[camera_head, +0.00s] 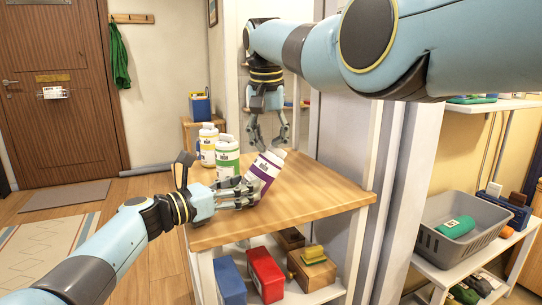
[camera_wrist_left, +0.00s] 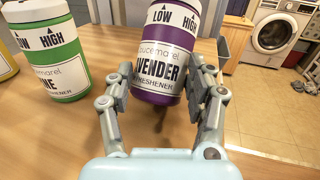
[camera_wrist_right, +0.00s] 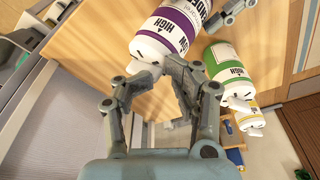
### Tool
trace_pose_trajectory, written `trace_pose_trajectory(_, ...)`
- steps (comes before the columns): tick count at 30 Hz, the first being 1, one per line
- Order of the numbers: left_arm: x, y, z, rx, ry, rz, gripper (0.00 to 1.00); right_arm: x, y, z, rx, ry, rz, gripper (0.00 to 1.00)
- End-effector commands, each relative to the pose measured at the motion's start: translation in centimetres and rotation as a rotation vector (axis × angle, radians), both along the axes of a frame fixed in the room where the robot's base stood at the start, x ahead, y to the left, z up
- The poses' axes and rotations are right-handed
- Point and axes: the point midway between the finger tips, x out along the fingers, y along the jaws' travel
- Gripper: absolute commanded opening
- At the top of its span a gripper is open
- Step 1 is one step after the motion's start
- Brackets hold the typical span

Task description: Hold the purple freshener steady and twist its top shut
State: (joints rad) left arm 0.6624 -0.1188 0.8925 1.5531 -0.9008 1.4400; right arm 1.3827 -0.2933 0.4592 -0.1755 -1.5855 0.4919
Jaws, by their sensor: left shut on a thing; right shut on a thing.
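The purple freshener (camera_head: 266,171) is a white-labelled lavender bottle, tilted with its top to the right in the head view, above the wooden tabletop. My left gripper (camera_head: 250,190) is shut around its lower body. In the left wrist view the freshener (camera_wrist_left: 165,55) stands between the two fingers (camera_wrist_left: 160,85); its top is cut off by the frame. My right gripper (camera_head: 268,145) reaches down from above to its top end. In the right wrist view the right fingers (camera_wrist_right: 163,68) are shut at the white top (camera_wrist_right: 149,47), partly hiding it.
A green freshener (camera_head: 227,158) and a yellow one (camera_head: 208,147) stand on the table (camera_head: 300,195) just left of the purple one. The table's front right is clear. A red box (camera_head: 265,274) and others sit on the shelf below. A grey basket (camera_head: 470,250) is at right.

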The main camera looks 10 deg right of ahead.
Motion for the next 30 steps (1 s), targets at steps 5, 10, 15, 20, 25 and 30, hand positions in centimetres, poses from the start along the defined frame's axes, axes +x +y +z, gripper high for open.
trace_pose_trajectory(5, 0.2, 0.1, 0.1, -0.001, 0.000, 0.005, 0.18, -0.3, -0.2, -0.6, -0.006, 0.014, -0.058, 0.00)
trace_pose_trajectory(10, 0.2, 0.2, 0.0, -0.001, 0.000, 0.006, 0.18, -0.3, -0.2, -0.6, -0.005, 0.014, -0.056, 0.18)
trace_pose_trajectory(15, 0.2, 0.2, 0.0, 0.000, 0.000, 0.007, 0.18, -0.2, -0.3, -0.6, -0.005, 0.014, -0.056, 0.17)
trace_pose_trajectory(20, 0.2, 0.2, 0.0, 0.001, 0.001, 0.007, 0.18, -0.2, -0.3, -0.1, -0.005, 0.011, -0.055, 0.17)
trace_pose_trajectory(25, 0.1, 0.3, -0.1, 0.002, 0.001, 0.007, 0.18, -0.1, -0.2, 1.4, -0.004, 0.007, -0.055, 0.17)
trace_pose_trajectory(30, 0.1, 0.2, -0.2, 0.002, 0.002, 0.005, 0.18, -0.1, -0.2, 3.1, -0.002, 0.005, -0.054, 0.17)
